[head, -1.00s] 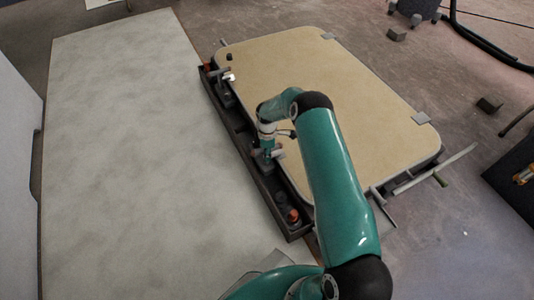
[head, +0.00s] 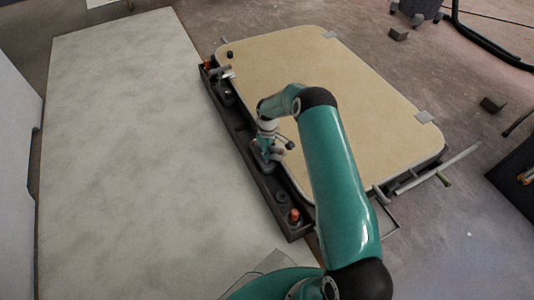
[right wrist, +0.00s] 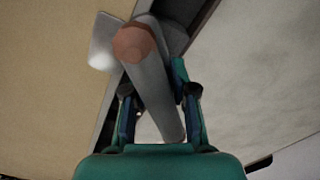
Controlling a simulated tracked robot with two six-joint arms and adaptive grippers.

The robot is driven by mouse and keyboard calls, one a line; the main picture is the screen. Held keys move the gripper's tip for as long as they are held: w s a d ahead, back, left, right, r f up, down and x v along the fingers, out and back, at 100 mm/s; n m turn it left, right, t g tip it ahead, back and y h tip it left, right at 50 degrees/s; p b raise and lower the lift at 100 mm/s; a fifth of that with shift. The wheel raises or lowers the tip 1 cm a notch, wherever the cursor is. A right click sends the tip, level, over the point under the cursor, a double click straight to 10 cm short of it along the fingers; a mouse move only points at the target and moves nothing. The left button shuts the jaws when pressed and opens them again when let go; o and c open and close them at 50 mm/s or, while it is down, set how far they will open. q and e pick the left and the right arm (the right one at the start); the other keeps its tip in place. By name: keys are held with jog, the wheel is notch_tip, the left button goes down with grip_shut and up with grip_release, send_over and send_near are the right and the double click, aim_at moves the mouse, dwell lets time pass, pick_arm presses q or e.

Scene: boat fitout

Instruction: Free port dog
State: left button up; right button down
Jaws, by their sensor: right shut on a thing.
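A tan hatch panel (head: 330,100) with rounded corners lies beside a long dark rail (head: 245,150). My right gripper (head: 268,152) is down at the middle of this rail, and my arm partly hides what is there. In the right wrist view, my right gripper (right wrist: 158,100) is shut on a grey lever (right wrist: 155,85) with a copper-coloured round end, likely the dog's handle. The lever runs between the fingers and tilts toward the upper left. The lever's foot is hidden. My left gripper is not in view.
Orange-topped fittings stand at the rail's far end (head: 208,65) and near end (head: 294,215). A pale flat surface (head: 120,150) lies left of the rail. Thin bars (head: 440,168) stick out at the panel's right. Small dark blocks (head: 492,104) lie on the floor.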

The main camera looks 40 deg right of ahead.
jog(key=m, duration=0.2)
jog(key=m+b, duration=0.1)
jog(key=m, duration=0.2)
jog(key=shift+w+a+r+m, duration=0.15)
jog(key=shift+m, duration=0.15)
jog(key=m, duration=0.4)
jog(key=shift+w+m, duration=0.1)
jog(key=shift+m, duration=0.3)
jog(key=shift+r, duration=0.1)
jog(key=c, duration=1.3)
grip_release()
jog(key=shift+o, duration=1.3)
jog(key=shift+r, duration=0.1)
notch_tip(320, 180, up, 12)
jog(key=shift+f+b, duration=0.15)
jog(key=shift+b, duration=0.15)
